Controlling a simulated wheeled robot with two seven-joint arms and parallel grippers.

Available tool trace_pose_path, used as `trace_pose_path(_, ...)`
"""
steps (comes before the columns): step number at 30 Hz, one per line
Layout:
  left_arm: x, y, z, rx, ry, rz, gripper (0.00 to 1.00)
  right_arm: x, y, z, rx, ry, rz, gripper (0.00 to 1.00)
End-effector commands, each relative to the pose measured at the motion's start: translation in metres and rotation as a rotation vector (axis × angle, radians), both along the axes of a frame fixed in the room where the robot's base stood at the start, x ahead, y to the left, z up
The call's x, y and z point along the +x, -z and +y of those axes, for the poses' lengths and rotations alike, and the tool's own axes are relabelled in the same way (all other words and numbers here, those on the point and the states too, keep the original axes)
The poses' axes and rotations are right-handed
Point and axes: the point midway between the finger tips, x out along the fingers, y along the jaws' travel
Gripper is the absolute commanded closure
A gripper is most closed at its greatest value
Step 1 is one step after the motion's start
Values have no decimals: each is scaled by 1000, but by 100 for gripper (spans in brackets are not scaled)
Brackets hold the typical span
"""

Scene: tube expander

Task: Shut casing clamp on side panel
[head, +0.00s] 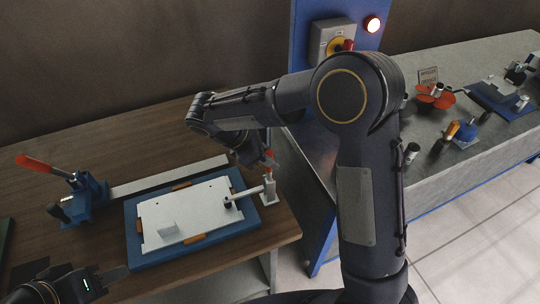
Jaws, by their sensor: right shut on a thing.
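The white side panel (185,212) lies flat in a blue tray (138,258) on the wooden table. A casing clamp (268,190) stands at the tray's right edge. Its pale arm reaches left over the panel, with a dark tip (230,204) at or just above the panel; I cannot tell if it touches. The clamp's red handle (270,156) points up. My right gripper (265,160) is shut on this handle, coming down from above; its fingers are partly hidden. My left gripper (112,274) is at the lower left, apart from the tray, with its opening unclear.
A blue tool (86,198) with a red lever stands left of the tray, and a flat grey bar (170,175) runs behind the tray. A blue post with a switch box (331,42) stands behind my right arm. A grey bench (455,140) at right holds several parts.

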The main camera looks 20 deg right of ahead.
Motion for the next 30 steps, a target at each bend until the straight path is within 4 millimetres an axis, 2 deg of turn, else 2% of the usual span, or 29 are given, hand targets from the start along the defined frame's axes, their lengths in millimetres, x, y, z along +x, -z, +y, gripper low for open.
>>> trace_pose_path(4,0,0,0,0,0,0,64,0,0,1,1,-3,1,100)
trace_pose_path(5,0,0,0,0,0,0,64,0,0,1,1,-3,1,78)
trace_pose_path(9,0,0,0,0,0,0,64,0,1,1,1,-3,1,59)
trace_pose_path(20,0,1,0,0,0,0,64,1,-3,4,2,-2,0,59)
trace_pose_path(30,0,7,0,0,0,0,64,5,-45,37,3,-4,-2,59)
